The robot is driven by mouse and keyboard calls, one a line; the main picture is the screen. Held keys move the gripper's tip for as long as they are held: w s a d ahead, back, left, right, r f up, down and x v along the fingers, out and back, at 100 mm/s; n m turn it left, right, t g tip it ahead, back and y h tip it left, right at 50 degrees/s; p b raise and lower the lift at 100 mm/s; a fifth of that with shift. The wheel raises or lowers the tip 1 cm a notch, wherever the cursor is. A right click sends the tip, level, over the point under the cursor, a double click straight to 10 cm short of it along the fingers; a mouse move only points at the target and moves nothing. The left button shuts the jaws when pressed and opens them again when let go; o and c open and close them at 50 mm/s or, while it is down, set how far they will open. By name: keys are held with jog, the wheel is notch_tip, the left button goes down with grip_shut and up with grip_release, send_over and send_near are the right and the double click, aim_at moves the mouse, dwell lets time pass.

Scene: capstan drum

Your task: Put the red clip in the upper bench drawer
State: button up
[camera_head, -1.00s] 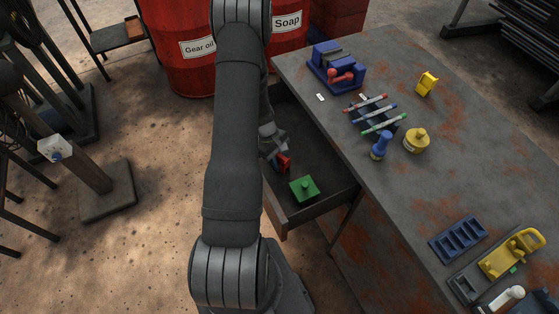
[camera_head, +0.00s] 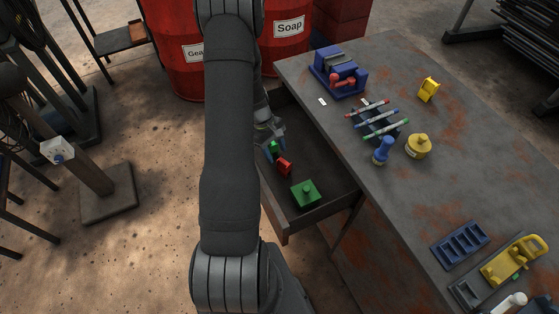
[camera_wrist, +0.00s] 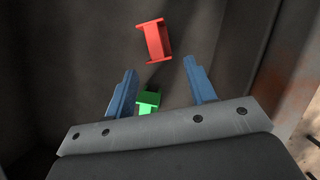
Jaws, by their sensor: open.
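The red clip (camera_head: 285,167) lies in the open upper bench drawer (camera_head: 325,205), apart from my gripper (camera_head: 273,150). The wrist view shows the red clip (camera_wrist: 154,41) beyond my blue fingertips. My gripper (camera_wrist: 160,68) is open, its two fingers spread with the red clip outside them. A small green piece (camera_wrist: 148,100) shows between the fingers, low in the wrist view; I cannot tell its height. My forearm hides the left part of the drawer in the head view.
A green block with a knob (camera_head: 306,195) sits in the drawer's front part. The bench top (camera_head: 400,200) beside the drawer carries a blue vise (camera_head: 338,75), several markers on a rack, a blue stamp (camera_head: 382,151) and a yellow pot (camera_head: 418,146). Red drums (camera_head: 285,40) stand behind.

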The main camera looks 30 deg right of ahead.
aim_at(281, 159)
jog(key=v, duration=0.5)
jog(key=shift+s+f, duration=0.1)
jog(key=x, duration=1.2)
jog(key=shift+f, duration=0.15)
jog(key=shift+r, duration=1.7)
jog(key=shift+f, duration=0.15)
